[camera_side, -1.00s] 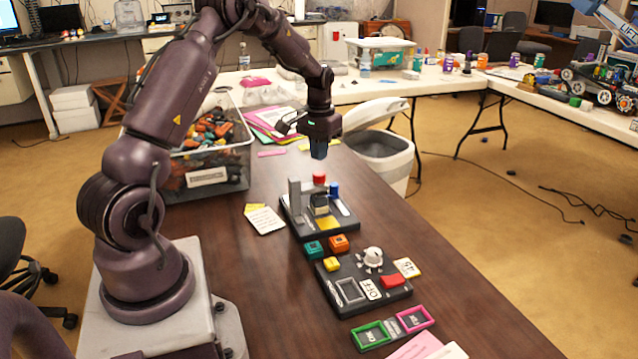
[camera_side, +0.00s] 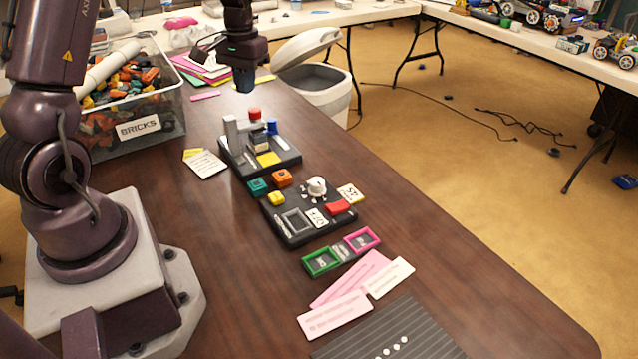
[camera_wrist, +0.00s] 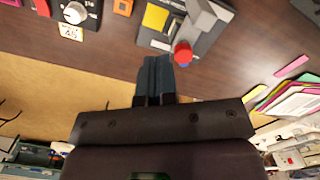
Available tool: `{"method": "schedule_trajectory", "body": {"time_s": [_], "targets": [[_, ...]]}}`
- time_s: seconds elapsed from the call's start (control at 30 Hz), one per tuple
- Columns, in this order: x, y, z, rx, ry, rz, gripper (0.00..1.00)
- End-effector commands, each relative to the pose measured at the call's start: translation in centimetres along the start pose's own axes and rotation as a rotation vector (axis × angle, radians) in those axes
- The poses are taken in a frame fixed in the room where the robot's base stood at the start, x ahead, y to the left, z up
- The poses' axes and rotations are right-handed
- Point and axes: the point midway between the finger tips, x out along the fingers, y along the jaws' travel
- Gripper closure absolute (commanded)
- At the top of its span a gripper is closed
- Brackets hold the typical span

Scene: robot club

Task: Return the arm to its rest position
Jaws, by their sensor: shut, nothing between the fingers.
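My gripper (camera_side: 245,82) hangs pointing down above the far end of the brown table, in the side view. Its dark fingers are together and empty. In the wrist view the closed fingers (camera_wrist: 155,75) point toward a dark board with a red knob (camera_wrist: 183,53). In the side view that board (camera_side: 285,160) lies below and nearer than my gripper, with a grey post, a red knob, a blue knob and a yellow square on it. My gripper is clear of it, touching nothing. My upper arm is cut off by the top edge of the side view.
A clear bin of bricks (camera_side: 170,128) stands left of my gripper. A second dark board (camera_side: 290,232) with a white dial, small teal and orange blocks, green and pink frames (camera_side: 322,262), and paper cards lie nearer. A lidded waste bin (camera_side: 335,85) stands beyond the table's right edge.

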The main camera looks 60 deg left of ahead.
Motion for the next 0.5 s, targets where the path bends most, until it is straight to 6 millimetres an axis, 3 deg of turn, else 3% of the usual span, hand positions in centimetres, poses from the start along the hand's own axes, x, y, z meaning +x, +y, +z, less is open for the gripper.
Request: {"method": "schedule_trajectory", "body": {"time_s": [0.03, 0.2, 0.5], "targets": [[-1.7, 1.5, 1.5, 0.024, 0.022, -0.001, 1.00], [-5.8, 5.7, 7.0, 0.109, 0.095, 0.000, 1.00], [-10.3, 10.8, 17.8, 0.310, 0.278, 0.031, 1.00]]}}
